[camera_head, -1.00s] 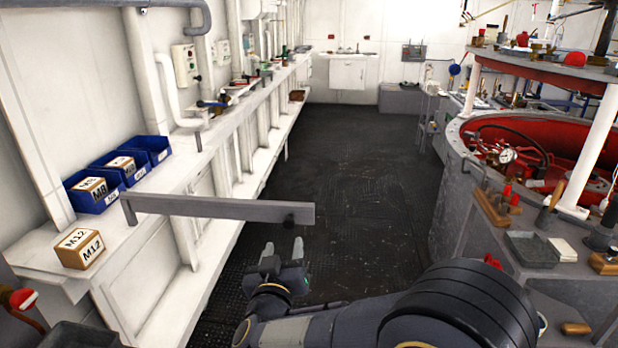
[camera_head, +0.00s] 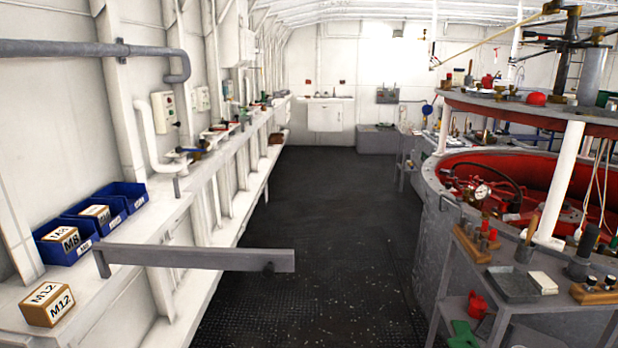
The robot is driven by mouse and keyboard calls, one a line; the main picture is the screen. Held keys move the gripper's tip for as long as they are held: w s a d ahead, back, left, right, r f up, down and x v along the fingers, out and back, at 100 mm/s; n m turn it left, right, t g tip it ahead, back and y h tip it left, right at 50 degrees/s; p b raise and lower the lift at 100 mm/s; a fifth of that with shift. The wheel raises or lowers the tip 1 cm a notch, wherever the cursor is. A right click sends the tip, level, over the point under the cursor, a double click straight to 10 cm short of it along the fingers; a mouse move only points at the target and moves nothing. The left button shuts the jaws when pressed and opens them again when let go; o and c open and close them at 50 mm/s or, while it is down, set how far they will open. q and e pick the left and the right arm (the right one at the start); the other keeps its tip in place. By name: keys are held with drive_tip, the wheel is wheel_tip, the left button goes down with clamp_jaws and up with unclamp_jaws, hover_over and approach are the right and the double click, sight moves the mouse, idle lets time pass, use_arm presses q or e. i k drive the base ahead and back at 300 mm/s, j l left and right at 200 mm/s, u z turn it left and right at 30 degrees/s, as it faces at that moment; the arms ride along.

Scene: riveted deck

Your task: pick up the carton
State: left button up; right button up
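A small brown carton with white faces marked M12 (camera_head: 47,303) sits on the near end of the white ledge at the lower left. Two similar cartons sit in blue bins behind it: one marked M8 (camera_head: 63,238) and one farther back (camera_head: 96,212) whose marking is hard to read. Neither of my grippers is in view, so I cannot see whether they are open or shut.
Blue bins (camera_head: 72,252) line the ledge by the wall. A grey bar (camera_head: 195,258) juts across beside the ledge. A dark floor aisle (camera_head: 320,205) runs clear to the back. A grey bench with tools (camera_head: 515,284) and a red-lined round tub (camera_head: 545,180) stand at right.

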sight(48, 304)
drive_tip(key=u, duration=1.6)
drive_tip(key=k+l+z, duration=0.2)
drive_tip(key=i+l, duration=0.05)
drive_tip(key=l, duration=0.05)
